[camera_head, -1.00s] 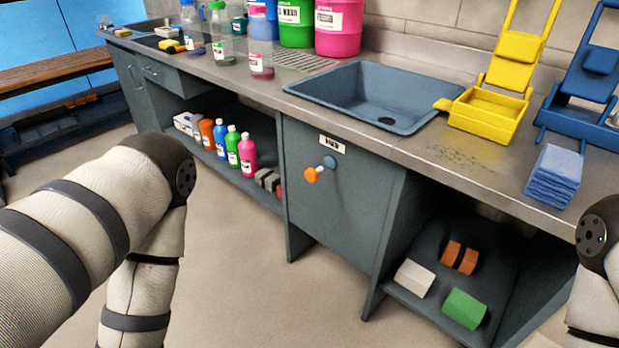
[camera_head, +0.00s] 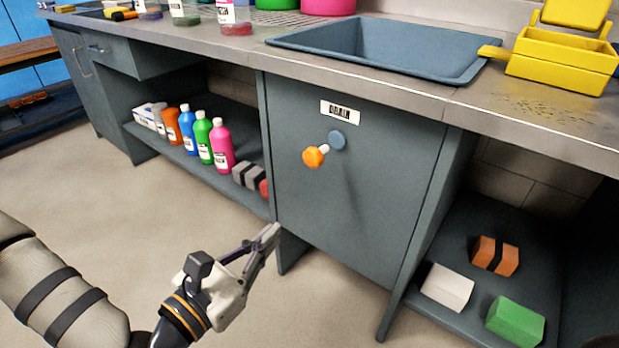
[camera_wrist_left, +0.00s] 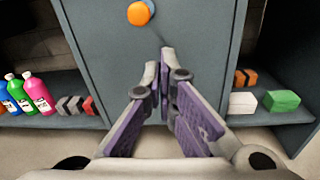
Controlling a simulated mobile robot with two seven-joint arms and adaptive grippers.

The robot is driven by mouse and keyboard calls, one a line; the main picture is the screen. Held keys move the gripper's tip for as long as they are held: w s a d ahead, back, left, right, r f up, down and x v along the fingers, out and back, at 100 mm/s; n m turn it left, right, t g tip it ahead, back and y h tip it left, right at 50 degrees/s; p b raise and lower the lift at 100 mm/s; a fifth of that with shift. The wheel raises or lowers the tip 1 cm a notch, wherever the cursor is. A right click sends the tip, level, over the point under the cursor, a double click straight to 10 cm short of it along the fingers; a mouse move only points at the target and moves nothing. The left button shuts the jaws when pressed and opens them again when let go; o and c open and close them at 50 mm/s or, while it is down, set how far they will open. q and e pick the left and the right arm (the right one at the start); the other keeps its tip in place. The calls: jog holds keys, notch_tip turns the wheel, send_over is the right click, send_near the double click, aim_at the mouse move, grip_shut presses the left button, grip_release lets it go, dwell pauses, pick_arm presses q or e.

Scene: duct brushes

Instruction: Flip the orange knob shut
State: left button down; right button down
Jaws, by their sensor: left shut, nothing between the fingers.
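The orange knob (camera_head: 314,156) sticks out on a short pale stem from a round blue-grey base on a grey cabinet door (camera_head: 355,200), below a small label. It also shows near the top of the left wrist view (camera_wrist_left: 138,13). My left gripper (camera_head: 272,232) is shut and empty, below and to the left of the knob in the head view, apart from it. In the left wrist view its fingertips (camera_wrist_left: 158,66) point at the door, below the knob. My right gripper is not in view.
A blue-grey sink (camera_head: 385,45) is set in the counter above the door. Several bottles (camera_head: 203,138) stand on the open shelf at left. White, orange and green blocks (camera_head: 515,320) lie on the lower shelf at right. The floor before the door is clear.

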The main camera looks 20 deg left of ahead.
pick_arm(q)
jog(key=shift+w+a+r+n+t, duration=0.65)
jog(key=shift+a+r+n, duration=0.2)
jog(key=shift+r, duration=0.2)
send_near(313, 162)
jog(key=x, duration=0.7)
jog(key=shift+b, duration=0.3)
